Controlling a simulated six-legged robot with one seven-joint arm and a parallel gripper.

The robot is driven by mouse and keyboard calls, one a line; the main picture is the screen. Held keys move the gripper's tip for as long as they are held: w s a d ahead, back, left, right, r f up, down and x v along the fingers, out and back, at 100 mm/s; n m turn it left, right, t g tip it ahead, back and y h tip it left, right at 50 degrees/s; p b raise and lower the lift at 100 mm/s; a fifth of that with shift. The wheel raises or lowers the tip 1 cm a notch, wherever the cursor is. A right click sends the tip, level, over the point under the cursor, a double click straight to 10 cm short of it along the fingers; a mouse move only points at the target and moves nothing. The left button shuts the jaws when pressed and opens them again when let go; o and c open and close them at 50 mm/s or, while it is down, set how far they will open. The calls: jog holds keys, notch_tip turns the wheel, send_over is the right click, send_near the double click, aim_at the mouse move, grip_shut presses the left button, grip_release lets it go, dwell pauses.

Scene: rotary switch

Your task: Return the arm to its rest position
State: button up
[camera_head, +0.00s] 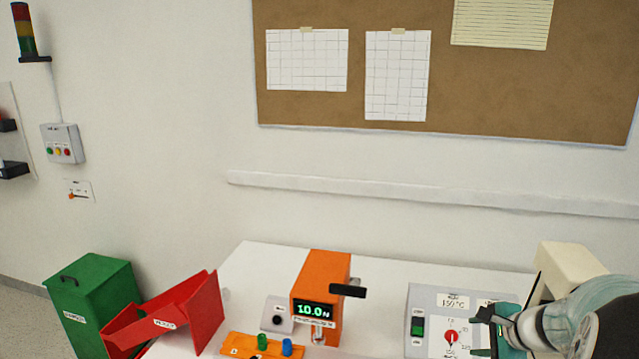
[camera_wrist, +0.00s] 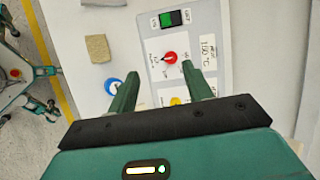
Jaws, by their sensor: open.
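The rotary switch is a red knob (camera_head: 450,337) on a light grey panel (camera_head: 423,296) at the lower right of the head view. The knob also shows in the wrist view (camera_wrist: 169,57), between my fingertips in the picture, with no visible contact. The panel label reads 150 °C. My gripper (camera_wrist: 160,67) is open, its two green fingers apart and pointing toward the panel. In the head view my gripper (camera_head: 490,330) is just right of the knob, and my forearm hides the panel's right part.
A green switch (camera_head: 417,326) sits left of the knob. An orange device (camera_head: 322,285) with a black handle stands further left on the white table. A red bin (camera_head: 185,315) and a green bin (camera_head: 95,300) are at left. A tan block (camera_wrist: 98,48) lies beside the panel.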

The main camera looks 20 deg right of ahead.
jog(key=a+r+n+g, duration=0.1)
jog(key=a+r+n, duration=0.15)
jog(key=a, duration=0.35)
jog(key=w+a+r+n+g+y, duration=0.1)
jog(key=a+n, duration=0.3)
jog(key=a, duration=0.3)
jog(key=a+r+n+g, duration=0.1)
jog(key=a+r+n, duration=0.15)
jog(key=a, duration=0.35)
jog(key=s+a+r+n, duration=0.2)
jog(key=s+a+n, duration=0.3)
jog(key=a+n, duration=0.1)
jog(key=s+a+r+n+h, duration=0.1)
jog(key=s+a+r+n, duration=0.1)
jog(key=s+a+n, duration=0.3)
jog(key=a+n, duration=0.2)
jog(key=a, duration=0.2)
jog(key=shift+s+a+r, duration=0.15)
jog(key=shift+s+a, duration=0.05)
jog(key=shift+s, duration=0.05)
jog(key=c, duration=0.3)
jog(key=shift+d, duration=0.2)
